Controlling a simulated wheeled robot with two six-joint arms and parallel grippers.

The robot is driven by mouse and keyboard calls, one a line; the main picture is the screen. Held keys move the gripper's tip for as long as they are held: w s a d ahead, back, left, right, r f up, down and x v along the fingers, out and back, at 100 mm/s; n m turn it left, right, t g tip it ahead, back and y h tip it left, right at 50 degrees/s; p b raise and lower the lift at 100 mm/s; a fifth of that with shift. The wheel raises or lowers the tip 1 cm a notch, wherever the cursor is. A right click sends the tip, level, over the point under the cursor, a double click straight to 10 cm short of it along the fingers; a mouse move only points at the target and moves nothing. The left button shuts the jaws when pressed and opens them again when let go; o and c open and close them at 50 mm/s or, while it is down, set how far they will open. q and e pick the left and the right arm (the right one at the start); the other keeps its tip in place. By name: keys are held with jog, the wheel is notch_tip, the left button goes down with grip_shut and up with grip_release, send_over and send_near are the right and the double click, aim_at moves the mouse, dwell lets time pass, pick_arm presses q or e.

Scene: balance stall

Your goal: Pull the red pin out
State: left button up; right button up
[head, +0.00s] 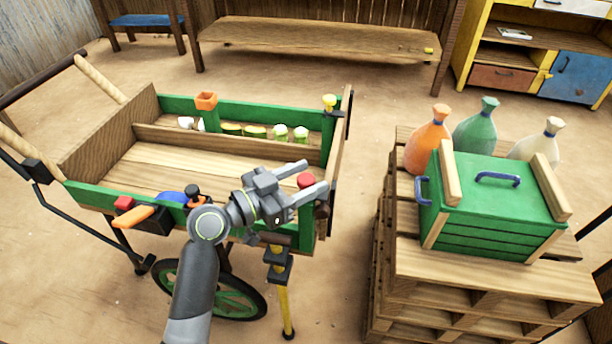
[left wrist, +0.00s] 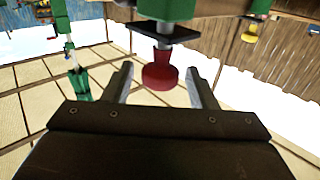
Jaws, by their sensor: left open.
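The red pin (head: 306,180) has a round red head and sits at the near right corner of the green and wood cart (head: 86,197). In the left wrist view the red pin (left wrist: 162,72) shows upside down, its narrow neck meeting a dark plate (left wrist: 165,31) on a green post. My left gripper (head: 313,177) is open, with its two fingers reaching around the pin's head from the left. In the left wrist view the gripper (left wrist: 160,82) has a finger on each side of the pin, with visible gaps. My right gripper is in neither view.
A yellow pin (head: 329,101) stands at the cart's far right corner. A pallet stack (head: 480,283) on the right bears a green crate (head: 500,190) and several bottle-shaped sacks, including an orange one (head: 427,142). Bare floor lies between cart and pallets.

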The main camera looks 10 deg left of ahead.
aim_at(306, 178)
pick_arm(q)
jog(key=shift+w+d, duration=0.2)
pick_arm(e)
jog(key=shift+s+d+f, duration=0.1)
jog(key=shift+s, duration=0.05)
